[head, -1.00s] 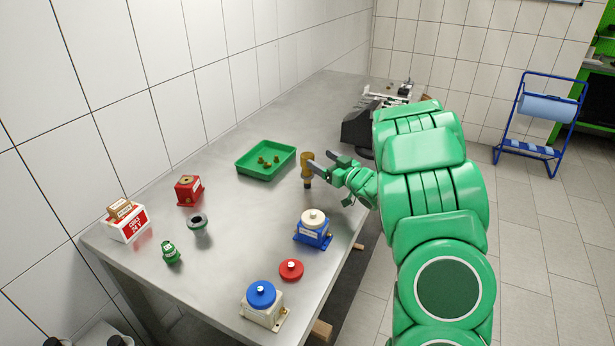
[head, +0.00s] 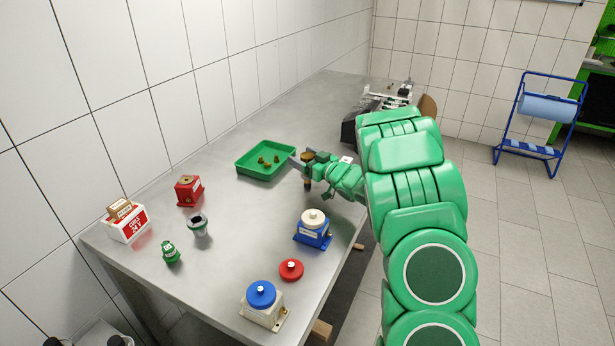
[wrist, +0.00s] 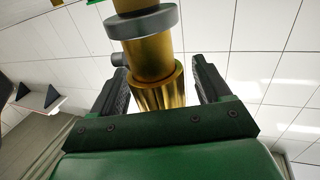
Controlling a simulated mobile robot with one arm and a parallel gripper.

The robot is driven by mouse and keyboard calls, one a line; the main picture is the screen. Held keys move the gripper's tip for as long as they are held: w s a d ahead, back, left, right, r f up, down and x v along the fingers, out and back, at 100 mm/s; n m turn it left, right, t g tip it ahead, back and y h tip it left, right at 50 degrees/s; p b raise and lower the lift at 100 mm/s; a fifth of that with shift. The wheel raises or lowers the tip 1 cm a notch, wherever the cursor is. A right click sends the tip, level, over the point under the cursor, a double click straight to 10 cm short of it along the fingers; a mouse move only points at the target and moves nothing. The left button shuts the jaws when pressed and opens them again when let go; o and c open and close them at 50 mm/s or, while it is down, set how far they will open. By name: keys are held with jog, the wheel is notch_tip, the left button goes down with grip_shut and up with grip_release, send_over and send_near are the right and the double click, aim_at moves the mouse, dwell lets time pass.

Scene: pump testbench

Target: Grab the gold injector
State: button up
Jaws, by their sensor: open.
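The gold injector (wrist: 152,60) is a shiny gold cylinder with a grey collar. In the wrist view it stands between the two dark fingers of my gripper (wrist: 160,85), with a finger on each side. The fingers are open, and a small gap shows at the right finger; contact on the left is unclear. In the head view the injector (head: 307,183) is upright near the green tray, mostly hidden behind my gripper (head: 300,166).
A green tray (head: 242,172) with small brass parts lies just left of my gripper. A blue-based pump part (head: 313,238) stands nearer on the table. A red housing (head: 188,191), a dark ring part (head: 197,224) and a red lid (head: 291,269) are spread to the left and front.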

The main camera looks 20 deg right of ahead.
jog(key=shift+w+a, duration=0.2)
jog(key=shift+w, duration=0.05)
grip_shut()
jog(key=shift+r, duration=0.15)
dwell(0.4)
jog(key=shift+r, duration=0.3)
notch_tip(320, 180, up, 2)
jog(key=shift+r, duration=0.1)
jog(key=s+a+r, duration=0.2)
jog(key=s+r, duration=0.8)
jog(key=s, duration=0.3)
jog(key=shift+s, duration=0.4)
